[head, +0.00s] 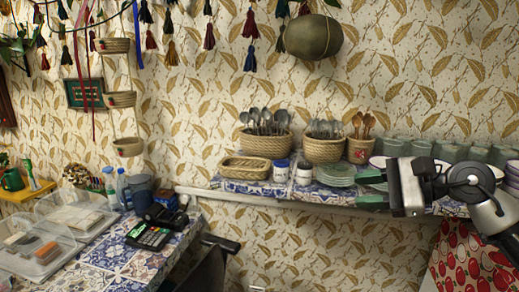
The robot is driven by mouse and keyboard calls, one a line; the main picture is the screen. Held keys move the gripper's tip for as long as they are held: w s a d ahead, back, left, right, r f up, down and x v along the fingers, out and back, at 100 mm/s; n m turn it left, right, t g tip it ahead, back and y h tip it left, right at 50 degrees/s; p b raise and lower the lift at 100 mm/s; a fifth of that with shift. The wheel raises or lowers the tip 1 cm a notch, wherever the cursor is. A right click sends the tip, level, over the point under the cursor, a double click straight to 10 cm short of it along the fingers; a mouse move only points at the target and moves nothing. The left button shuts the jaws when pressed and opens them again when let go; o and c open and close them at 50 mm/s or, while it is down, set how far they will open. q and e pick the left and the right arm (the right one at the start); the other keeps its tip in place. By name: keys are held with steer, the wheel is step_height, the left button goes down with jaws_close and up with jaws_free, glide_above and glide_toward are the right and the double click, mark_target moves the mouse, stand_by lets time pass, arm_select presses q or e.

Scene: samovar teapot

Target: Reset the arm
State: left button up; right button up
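My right gripper (371,188) is at the right of the head view, in front of the wall shelf. Its fingers point left, with a gap between them, and nothing shows in the gap. It overlaps the shelf edge and the dishes in the picture; I cannot tell how far in front of them it is. My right arm comes in from the right edge. My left gripper cannot be made out. No samovar or teapot is clearly visible.
The tiled shelf (225,186) holds baskets of cutlery (263,146), stacked green plates (334,173) and several glasses (447,152). The tiled counter (97,266) at left holds clear food containers (38,248) and a payment terminal (150,236). A red patterned cloth (462,262) hangs below right.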

steer(key=s+a+f+m+t+y, duration=0.25)
steer(key=a+m+t+y, duration=0.45)
steer(key=m, duration=0.8)
steer(key=s+d+f+m+t+h, duration=0.2)
steer(key=d+f+m+h, duration=0.2)
steer(key=f+m+h, duration=0.85)
steer(key=s+d+f+m+t+h, duration=0.25)
steer(key=d+f+m+h, duration=0.4)
steer(key=m, duration=1.15)
steer(key=s+a+f+m+g, duration=0.2)
steer(key=s+f+m+g, duration=0.3)
steer(key=s+f+g, duration=0.5)
steer(key=s+a+f+m+g, duration=0.1)
steer(key=s+f+m+g, duration=0.5)
steer(key=s, duration=0.7)
step_height(320, 180, down, 26)
steer(key=n, duration=0.1)
steer(key=s+d+f+h, duration=0.1)
steer(key=s+d+f, duration=0.2)
steer(key=s+f, duration=1.3)
steer(key=shift+s+f+g, duration=0.2)
steer(key=shift+s+g, duration=0.25)
steer(key=shift+s, duration=0.15)
